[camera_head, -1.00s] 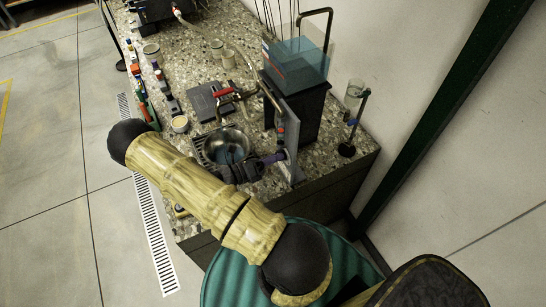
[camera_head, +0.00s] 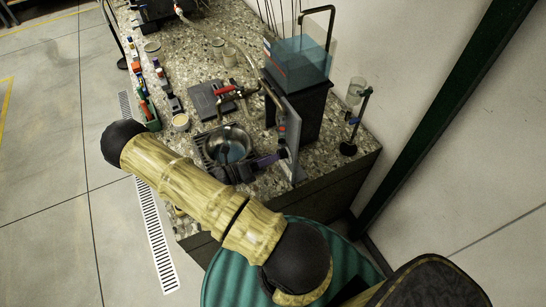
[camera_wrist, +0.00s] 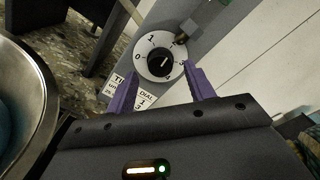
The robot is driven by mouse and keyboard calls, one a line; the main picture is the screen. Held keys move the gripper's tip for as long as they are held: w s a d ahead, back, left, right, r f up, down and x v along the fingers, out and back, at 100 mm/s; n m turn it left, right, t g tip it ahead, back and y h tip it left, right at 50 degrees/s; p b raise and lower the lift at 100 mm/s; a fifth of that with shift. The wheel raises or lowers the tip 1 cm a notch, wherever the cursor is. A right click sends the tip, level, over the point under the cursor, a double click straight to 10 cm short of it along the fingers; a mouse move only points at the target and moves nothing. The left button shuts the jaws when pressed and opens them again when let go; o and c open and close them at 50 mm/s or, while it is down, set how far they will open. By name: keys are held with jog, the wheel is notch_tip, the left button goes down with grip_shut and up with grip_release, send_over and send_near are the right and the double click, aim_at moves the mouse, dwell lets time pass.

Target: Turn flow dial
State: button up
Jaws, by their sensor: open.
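The flow dial (camera_wrist: 160,62) shows in the wrist view as a dark round knob on a white numbered disc. It sits on a grey upright panel (camera_wrist: 205,40), which also shows in the head view (camera_head: 297,150). A white mark on the knob points toward the upper right. My gripper (camera_wrist: 158,88) is open, with its purple fingers on the left and right sides of the dial's lower part. I cannot tell whether the fingers touch the knob. In the head view my gripper (camera_head: 272,160) is beside the panel, and the dial's face is hidden.
A water tank (camera_head: 300,62) on a black stand is behind the panel. A small stand (camera_head: 349,148) is at right.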

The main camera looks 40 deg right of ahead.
jog(key=b+v, duration=0.2)
jog(key=v, duration=1.3)
jog(key=shift+b, duration=0.3)
jog(key=shift+w+a, duration=0.1)
jog(key=s+a+r+m+t+y+p, duration=0.1)
jog(key=s+r+m+t+y, duration=0.1)
jog(key=r+m+y, duration=0.4)
jog(key=s+a+r+m+t+y+p, duration=0.2)
jog(key=r+m+y, duration=0.3)
jog(key=r+m, duration=0.3)
jog(key=s+a+r+m+t+y+p, duration=0.1)
jog(key=s+r+m+t+y+p, duration=0.1)
jog(key=r+m+y, duration=0.4)
jog(key=r+m, duration=0.1)
jog(key=m, duration=0.4)
jog(key=shift+a+r+m+t+y, duration=0.3)
jog(key=shift+s, duration=0.1)
